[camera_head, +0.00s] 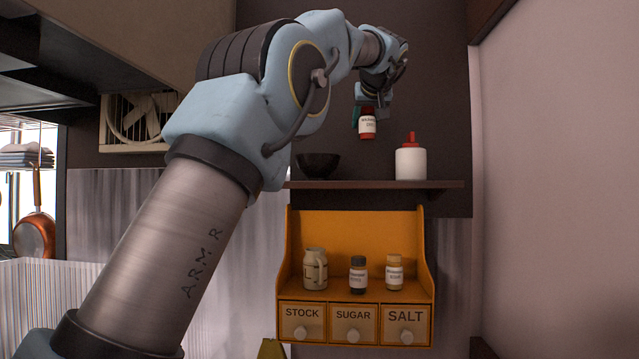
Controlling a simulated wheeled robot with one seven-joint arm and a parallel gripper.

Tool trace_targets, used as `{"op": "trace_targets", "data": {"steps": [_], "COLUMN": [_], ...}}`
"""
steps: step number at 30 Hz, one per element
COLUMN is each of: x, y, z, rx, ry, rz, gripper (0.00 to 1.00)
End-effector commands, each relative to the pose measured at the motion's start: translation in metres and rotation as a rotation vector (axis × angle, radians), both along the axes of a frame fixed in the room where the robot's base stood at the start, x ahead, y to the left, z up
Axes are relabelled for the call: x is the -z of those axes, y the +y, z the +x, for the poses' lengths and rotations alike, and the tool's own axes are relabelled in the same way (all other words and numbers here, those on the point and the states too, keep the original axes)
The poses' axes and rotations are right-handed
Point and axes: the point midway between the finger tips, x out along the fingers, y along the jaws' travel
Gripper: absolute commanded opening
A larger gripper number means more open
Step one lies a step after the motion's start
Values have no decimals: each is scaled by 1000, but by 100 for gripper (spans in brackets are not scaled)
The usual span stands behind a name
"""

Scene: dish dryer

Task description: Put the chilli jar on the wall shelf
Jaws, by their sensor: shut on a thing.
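A small jar with red contents and a white label, which looks like the chilli jar (367,126), hangs upright in my gripper (366,106). My gripper points down and is shut on the top of the jar. The jar is in the air above the wall shelf (440,184), between a dark bowl and a white bottle. A gap shows between the jar's base and the shelf board. The label's text is too small to read.
On the shelf stand a dark bowl (318,164) at left and a white squeeze bottle with a red cap (410,160) at right. The shelf between them is bare. Below hangs an orange rack (350,232) with several jars and labelled drawers. A wall (560,180) closes the right side.

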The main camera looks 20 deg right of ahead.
Motion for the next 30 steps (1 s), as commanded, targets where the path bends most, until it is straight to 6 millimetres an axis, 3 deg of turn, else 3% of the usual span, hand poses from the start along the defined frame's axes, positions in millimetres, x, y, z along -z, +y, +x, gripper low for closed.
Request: {"op": "trace_targets", "data": {"steps": [9,22,30], "x": [45,92,99], "y": [0,0,0], "z": [-1,0,0], "rx": [1,0,0], "ry": [2,0,-1], "rz": [4,3,0], "gripper": [0,0,0]}}
